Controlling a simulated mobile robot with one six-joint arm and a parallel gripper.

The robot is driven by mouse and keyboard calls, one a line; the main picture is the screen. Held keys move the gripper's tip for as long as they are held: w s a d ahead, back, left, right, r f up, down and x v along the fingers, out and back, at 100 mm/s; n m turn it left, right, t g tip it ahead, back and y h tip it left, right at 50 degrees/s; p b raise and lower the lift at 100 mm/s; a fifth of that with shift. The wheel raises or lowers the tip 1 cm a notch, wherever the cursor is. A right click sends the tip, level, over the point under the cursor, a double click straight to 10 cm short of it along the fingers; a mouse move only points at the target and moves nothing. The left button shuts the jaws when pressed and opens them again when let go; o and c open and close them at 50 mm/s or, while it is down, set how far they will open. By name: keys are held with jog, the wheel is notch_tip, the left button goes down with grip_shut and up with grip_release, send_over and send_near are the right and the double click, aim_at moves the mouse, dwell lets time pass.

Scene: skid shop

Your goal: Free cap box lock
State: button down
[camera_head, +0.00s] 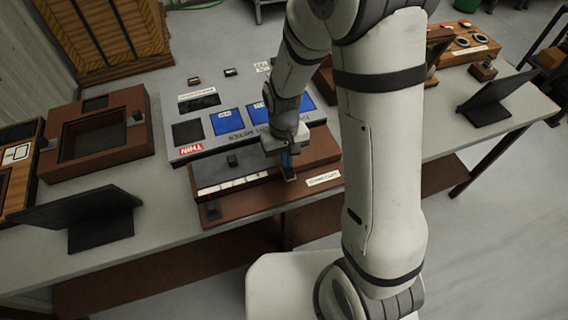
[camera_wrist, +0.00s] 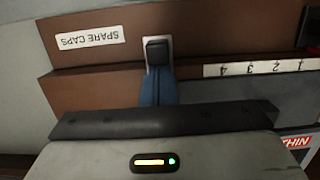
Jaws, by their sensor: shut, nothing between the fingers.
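The brown cap box (camera_head: 257,197) stands on the bench in front of the grey panel. Its white SPARE CAPS label (camera_head: 323,178) also shows upside down in the wrist view (camera_wrist: 86,36). In the wrist view a small black block on a white plate, likely the lock (camera_wrist: 158,50), sits on the brown face beside the label. My gripper (camera_head: 290,174) is over the box front, its blue fingers shut together and empty. In the wrist view its fingertips (camera_wrist: 158,76) lie right at the black block; I cannot tell whether they touch it.
A numbered white strip (camera_head: 232,186) runs along the box. The grey panel (camera_head: 186,110) with blue squares is behind it. A black stand (camera_head: 98,213) and a brown frame (camera_head: 120,113) are at left. Another black stand (camera_head: 490,103) is at right.

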jog(key=shift+w+a+r, duration=0.1)
jog(key=shift+w, duration=0.25)
notch_tip(320, 180, up, 8)
jog(key=p, duration=0.5)
jog(key=shift+p, duration=0.35)
dwell(0.3)
jog(key=s+d+r+m+t, duration=0.1)
jog(key=s+d+r+t, duration=0.1)
jog(key=s+d+r, duration=0.3)
jog(key=s+d+r+m+t, duration=0.2)
jog(key=s+d+r, duration=0.4)
jog(key=r, duration=0.8)
jog(key=shift+s+d+t+b, duration=0.2)
jog(key=shift+t+b, duration=0.2)
jog(key=shift+t, duration=0.2)
